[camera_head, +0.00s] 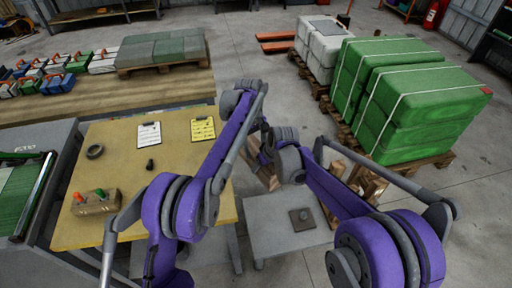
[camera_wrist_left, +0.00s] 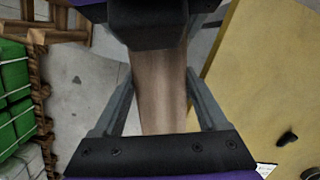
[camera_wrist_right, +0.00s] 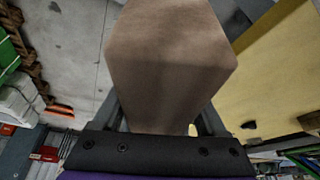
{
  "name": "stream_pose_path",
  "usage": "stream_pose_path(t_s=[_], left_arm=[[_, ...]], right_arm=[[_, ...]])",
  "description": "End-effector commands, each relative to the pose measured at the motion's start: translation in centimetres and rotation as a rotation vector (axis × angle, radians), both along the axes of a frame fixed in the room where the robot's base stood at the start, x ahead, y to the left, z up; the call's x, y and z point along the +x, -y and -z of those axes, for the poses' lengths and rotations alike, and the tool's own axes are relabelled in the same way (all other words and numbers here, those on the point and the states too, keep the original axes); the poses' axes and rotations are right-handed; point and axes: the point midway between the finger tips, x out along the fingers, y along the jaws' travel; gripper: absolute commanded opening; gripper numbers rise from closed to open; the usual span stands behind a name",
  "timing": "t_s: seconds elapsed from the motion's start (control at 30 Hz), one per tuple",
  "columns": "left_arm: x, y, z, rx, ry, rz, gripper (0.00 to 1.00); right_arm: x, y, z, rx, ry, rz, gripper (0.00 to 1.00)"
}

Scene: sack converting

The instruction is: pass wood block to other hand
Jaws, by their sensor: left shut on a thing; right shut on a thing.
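The wood block (camera_wrist_left: 161,95) is a long plain brown piece between the two fingers of my left gripper (camera_wrist_left: 160,78) in the left wrist view. My left gripper is shut on it. The dark body of my right gripper (camera_wrist_left: 148,22) covers the block's far end there. In the right wrist view the block (camera_wrist_right: 168,60) looms large, its end towards the camera, between the fingers of my right gripper (camera_wrist_right: 165,112), which is shut on it too. In the head view both arms meet near the middle, and the block is mostly hidden by them.
A grey table (camera_head: 270,235) below the grippers bears a small dark plate (camera_head: 301,219). Green wrapped stacks (camera_head: 425,95) stand at right.

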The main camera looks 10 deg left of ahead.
Motion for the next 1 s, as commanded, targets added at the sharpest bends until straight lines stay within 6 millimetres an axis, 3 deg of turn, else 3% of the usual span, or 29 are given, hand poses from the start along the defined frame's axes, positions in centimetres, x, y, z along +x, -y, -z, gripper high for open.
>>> stream_pose_path(t_s=[0.03,0.17,0.3,0.33,0.47,0.77,1.0], left_arm=[[0.2,0.4,0.0,-0.006,0.009,0.001,0.26],[0.2,0.4,0.0,-0.008,0.010,0.002,0.03],[0.2,0.5,0.0,-0.009,0.010,0.002,0.00],[0.2,0.5,-0.1,-0.009,0.010,0.002,0.00],[0.2,0.5,-0.1,-0.009,0.009,0.002,0.00],[0.1,0.4,-0.1,-0.007,0.008,0.002,0.00],[0.1,0.3,-0.1,-0.006,0.006,0.002,0.00]], right_arm=[[-0.4,-0.5,0.0,0.003,-0.005,-0.012,0.00],[-0.5,-0.6,0.0,0.004,-0.008,-0.014,0.00],[-0.5,-0.7,0.0,0.005,-0.008,-0.017,0.00],[-0.6,-0.7,0.0,0.005,-0.009,-0.017,0.77],[-0.5,-0.7,0.0,0.004,-0.009,-0.015,1.00],[-0.7,-0.3,-1.0,0.004,-0.006,-0.011,1.00],[-2.0,0.9,-5.1,0.003,-0.007,-0.010,1.00]])
